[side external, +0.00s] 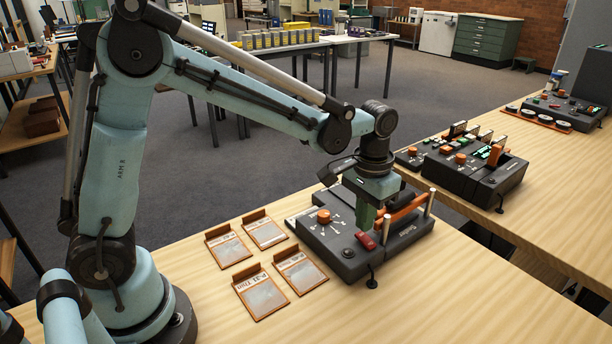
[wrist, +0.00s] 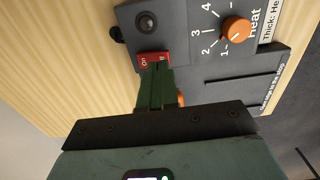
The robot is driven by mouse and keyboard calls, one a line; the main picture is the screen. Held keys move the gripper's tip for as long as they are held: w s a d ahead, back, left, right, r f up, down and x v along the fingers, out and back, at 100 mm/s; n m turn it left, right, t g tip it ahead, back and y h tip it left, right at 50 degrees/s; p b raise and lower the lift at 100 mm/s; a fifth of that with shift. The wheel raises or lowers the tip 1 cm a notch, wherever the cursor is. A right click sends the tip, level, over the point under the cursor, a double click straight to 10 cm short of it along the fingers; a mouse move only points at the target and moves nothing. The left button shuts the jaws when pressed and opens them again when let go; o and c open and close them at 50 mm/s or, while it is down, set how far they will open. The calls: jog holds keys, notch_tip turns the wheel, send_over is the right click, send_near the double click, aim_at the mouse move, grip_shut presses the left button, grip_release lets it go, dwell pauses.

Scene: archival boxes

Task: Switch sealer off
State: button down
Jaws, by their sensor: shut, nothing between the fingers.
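The sealer (side external: 312,234) is a dark box on the wooden table, right of centre in the side view. Its red switch (side external: 366,240) is at the front edge; it also shows in the wrist view (wrist: 150,57) with an "On" label at its left end. The switch's right part is partly covered by my fingers, and I cannot tell which way it is rocked. My gripper (wrist: 158,70) is shut and empty, pointing down with its green fingertips at the switch's edge. I cannot tell whether they touch it.
An orange heat knob (wrist: 237,30) sits beside the switch. An orange bar (side external: 406,208) on metal posts stands close behind my fingers. Several brown-framed cards (side external: 229,249) lie left of the sealer. Another dark device (side external: 470,175) stands on the right-hand table.

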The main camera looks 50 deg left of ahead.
aim_at(359, 236)
jog(key=shift+f, duration=1.1)
dwell(0.5)
jog(key=shift+r, duration=3.55)
jog(key=s+a+r+t, duration=0.1)
jog(key=s+a+t, duration=0.5)
jog(key=s, duration=0.5)
jog(key=shift+s+a+t, duration=0.35)
jog(key=shift+s+t, duration=0.05)
jog(key=shift+t, duration=0.2)
